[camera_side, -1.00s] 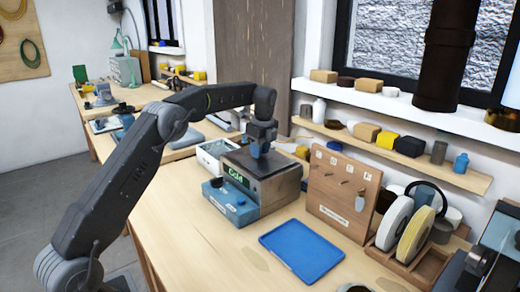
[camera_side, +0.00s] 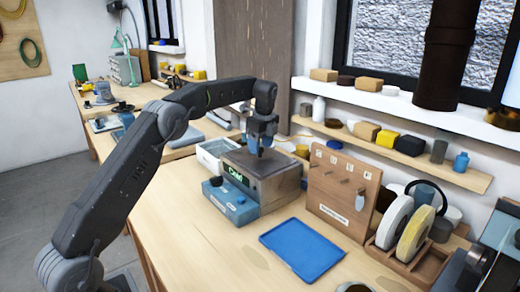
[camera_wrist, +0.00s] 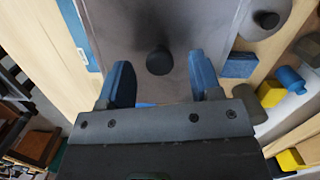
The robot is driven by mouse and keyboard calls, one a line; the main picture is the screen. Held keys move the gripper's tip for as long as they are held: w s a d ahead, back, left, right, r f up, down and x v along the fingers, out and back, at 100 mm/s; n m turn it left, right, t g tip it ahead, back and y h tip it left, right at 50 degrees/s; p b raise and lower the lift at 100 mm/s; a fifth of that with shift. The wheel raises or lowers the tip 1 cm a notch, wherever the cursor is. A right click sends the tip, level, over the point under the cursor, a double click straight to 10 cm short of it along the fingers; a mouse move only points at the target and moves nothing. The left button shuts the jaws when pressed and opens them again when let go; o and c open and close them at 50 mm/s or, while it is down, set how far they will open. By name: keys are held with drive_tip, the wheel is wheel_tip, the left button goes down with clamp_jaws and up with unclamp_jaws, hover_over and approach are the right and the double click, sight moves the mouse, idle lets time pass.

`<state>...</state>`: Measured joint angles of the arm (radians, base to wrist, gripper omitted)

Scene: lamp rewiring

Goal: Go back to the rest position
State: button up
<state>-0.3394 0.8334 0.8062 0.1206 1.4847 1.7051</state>
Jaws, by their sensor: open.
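My gripper (camera_side: 262,142) hangs pointing down over the top of the grey and blue bench device (camera_side: 268,168) with a lit green display. In the wrist view, its two blue fingers (camera_wrist: 160,85) are spread apart with nothing held between them. A dark round knob or post (camera_wrist: 159,61) stands on the device's grey top, just beyond the fingertips. I cannot tell how high the fingers are above the top.
A blue tray (camera_side: 302,250) lies on the table in front. A wooden pegboard stand (camera_side: 342,195) and a rack with spools (camera_side: 414,233) stand to the right. The table's front left is clear.

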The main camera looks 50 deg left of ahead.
drive_tip(key=r, duration=0.5)
drive_tip(key=shift+d+r, duration=0.4)
drive_tip(key=s+d+r+n+t, duration=0.2)
drive_tip(key=s+d+r+n, duration=0.25)
drive_tip(key=s+d, duration=0.3)
drive_tip(key=s+d+r+n+t, duration=0.1)
drive_tip(key=s+d+r+n, duration=0.2)
drive_tip(key=s+d+r, duration=0.4)
drive_tip(key=s+d+f+n+t, duration=0.1)
drive_tip(key=s+d+f+n, duration=0.2)
drive_tip(key=s+f, duration=0.3)
drive_tip(key=s+d+f+n+t+h, duration=0.1)
drive_tip(key=s+d+f+n, duration=0.2)
drive_tip(key=s, duration=1.1)
wheel_tip(320, 180, down, 4)
drive_tip(key=shift+s+d+r+n+t, duration=0.15)
drive_tip(key=shift+s+r+n+t, duration=0.2)
drive_tip(key=shift+n, duration=0.8)
drive_tip(key=shift+c, duration=0.4)
